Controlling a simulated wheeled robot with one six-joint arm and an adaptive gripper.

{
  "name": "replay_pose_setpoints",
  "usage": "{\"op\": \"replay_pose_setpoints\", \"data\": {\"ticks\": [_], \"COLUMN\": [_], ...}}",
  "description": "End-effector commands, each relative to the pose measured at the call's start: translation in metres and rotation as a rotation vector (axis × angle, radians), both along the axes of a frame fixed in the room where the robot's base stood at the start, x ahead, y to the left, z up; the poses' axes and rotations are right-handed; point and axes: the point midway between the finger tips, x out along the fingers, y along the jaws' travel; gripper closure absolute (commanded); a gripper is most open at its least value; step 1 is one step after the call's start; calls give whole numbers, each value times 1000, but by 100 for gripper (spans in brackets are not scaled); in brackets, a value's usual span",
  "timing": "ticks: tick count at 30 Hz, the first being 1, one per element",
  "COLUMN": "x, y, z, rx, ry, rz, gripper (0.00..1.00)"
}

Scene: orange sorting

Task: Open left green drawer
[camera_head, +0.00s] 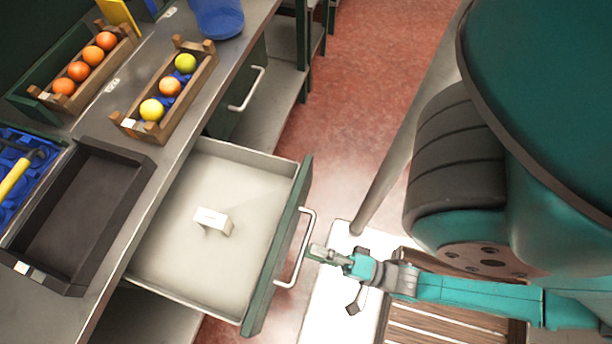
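A green-fronted drawer (278,256) is pulled well out from under the metal counter. Its pale inside is exposed and holds one small white block (213,221). Its light bar handle (301,250) faces right, towards my arm. My gripper (320,254) is at the handle's right side, with its tip touching it or very close. Whether its fingers close around the handle is too small to tell. A second green front (226,118) with a bar handle (248,90) is shut, farther back along the counter.
On the counter (172,160) stand wooden crates of oranges and yellow-green fruit (183,92), an empty dark tray (88,205), a blue bin with a yellow-handled tool (18,172) and a blue container (217,17). A wooden slatted thing (440,325) lies below my arm. Red floor (370,60) is clear behind.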

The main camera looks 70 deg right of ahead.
Motion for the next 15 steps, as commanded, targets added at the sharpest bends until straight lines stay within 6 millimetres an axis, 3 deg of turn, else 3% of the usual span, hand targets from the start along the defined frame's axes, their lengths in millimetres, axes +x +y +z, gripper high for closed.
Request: {"op": "replay_pose_setpoints", "data": {"ticks": [9, 15], "x": [-61, -80], "y": [0, 0], "z": [-12, -16], "rx": [0, 0], "ry": [5, 2], "rz": [0, 0], "gripper": [61, 61]}}
